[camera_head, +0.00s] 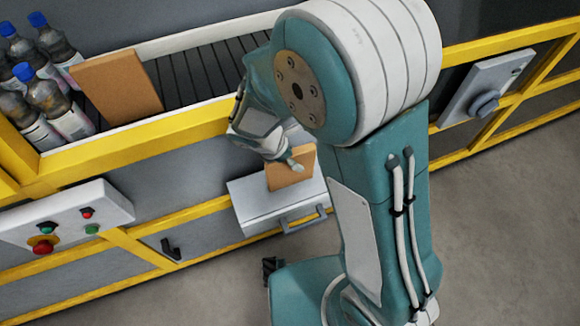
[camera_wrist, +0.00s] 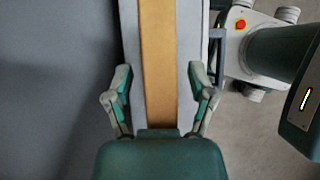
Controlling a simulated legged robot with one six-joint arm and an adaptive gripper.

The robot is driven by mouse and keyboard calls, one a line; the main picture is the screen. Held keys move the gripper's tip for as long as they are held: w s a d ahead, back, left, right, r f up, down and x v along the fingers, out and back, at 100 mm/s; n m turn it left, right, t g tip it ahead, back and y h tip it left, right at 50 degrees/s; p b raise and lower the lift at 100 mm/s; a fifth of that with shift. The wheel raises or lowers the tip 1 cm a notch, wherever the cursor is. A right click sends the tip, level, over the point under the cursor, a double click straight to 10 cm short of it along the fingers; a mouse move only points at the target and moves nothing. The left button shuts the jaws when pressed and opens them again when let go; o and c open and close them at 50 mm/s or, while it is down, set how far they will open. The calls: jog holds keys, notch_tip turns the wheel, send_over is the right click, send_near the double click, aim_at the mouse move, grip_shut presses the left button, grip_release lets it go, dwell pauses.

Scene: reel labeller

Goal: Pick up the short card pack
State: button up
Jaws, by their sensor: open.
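The short card pack, a small tan-brown block, stands on a pale grey drawer-like box (camera_head: 252,208) in the head view; its point there is the card pack (camera_head: 292,173). In the wrist view the card pack (camera_wrist: 158,45) shows as a long tan strip over the pale box, running between my fingers. My gripper (camera_wrist: 160,72) is open, with one finger on each side of the strip and a visible gap to each. In the head view my gripper (camera_head: 284,160) is close to the pack's upper part and partly hidden by my arm.
A larger brown card block (camera_head: 117,85) stands on the roller conveyor (camera_head: 195,75) beside several blue-capped bottles (camera_head: 42,95). A yellow frame rail (camera_head: 140,145) runs above the box. A button panel (camera_head: 65,220) is at the left. The box has a front handle (camera_head: 302,218).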

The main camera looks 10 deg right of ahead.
grip_shut()
dwell(0.3)
